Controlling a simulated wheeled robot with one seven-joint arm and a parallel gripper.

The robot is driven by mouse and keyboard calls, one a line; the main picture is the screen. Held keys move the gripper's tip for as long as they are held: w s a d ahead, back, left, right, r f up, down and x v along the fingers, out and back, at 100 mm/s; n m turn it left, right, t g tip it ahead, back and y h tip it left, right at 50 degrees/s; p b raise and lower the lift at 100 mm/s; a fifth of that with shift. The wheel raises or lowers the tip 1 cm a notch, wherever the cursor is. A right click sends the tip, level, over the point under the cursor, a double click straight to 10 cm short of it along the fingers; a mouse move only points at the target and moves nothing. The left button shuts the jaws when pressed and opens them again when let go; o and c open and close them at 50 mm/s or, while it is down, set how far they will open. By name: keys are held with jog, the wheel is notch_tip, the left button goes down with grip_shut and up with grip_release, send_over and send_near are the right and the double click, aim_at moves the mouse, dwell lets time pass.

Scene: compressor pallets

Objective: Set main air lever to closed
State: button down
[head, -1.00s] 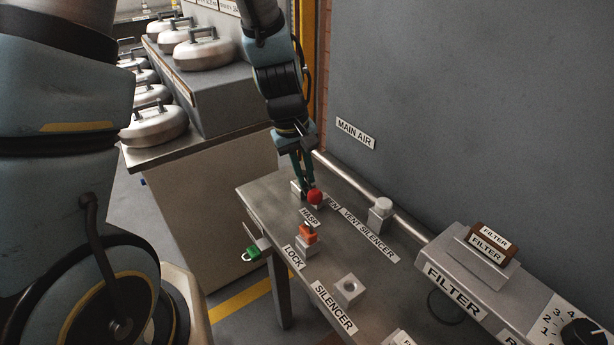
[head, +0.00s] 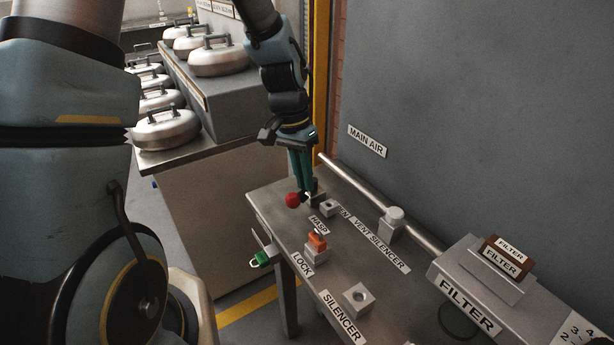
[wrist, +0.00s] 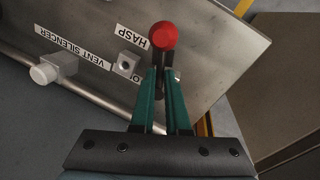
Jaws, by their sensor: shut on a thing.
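The main air lever has a red ball knob (head: 292,200) and stands at the far end of the grey bench, below the MAIN AIR sign (head: 367,141). In the wrist view the red knob (wrist: 164,36) sits just beyond my fingertips, with a short dark shaft behind it. My gripper (head: 303,188) has its green fingers shut on the lever. The fingertips (wrist: 166,78) lie either side of the shaft, which they partly hide. In the head view the knob points left, out over the bench's far left part. The lever's pivot is mostly hidden.
An orange piece (head: 317,242) sits at the HASP label, and a green padlock (head: 260,259) hangs at the bench's left edge. A white-capped fitting (head: 394,218) stands by the pipe. A small block (head: 358,298) and a filter box (head: 480,285) stand nearer.

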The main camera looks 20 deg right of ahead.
jog(key=shift+w+a+m+y+p, duration=0.1)
jog(key=shift+w+m+y+p, duration=0.2)
jog(key=shift+m, duration=0.75)
jog(key=shift+w+m+y+p, duration=0.1)
jog(key=shift+w+m+p, duration=0.25)
jog(key=shift+m, duration=0.7)
jog(key=shift+s, duration=0.1)
jog(key=c, duration=0.9)
grip_release()
jog(key=r, duration=0.3)
jog(key=w+r, duration=0.1)
jog(key=r, duration=0.3)
jog(key=w+r+b, duration=0.1)
jog(key=r, duration=0.2)
jog(key=shift+a+r, duration=0.2)
jog(key=shift+r, duration=0.1)
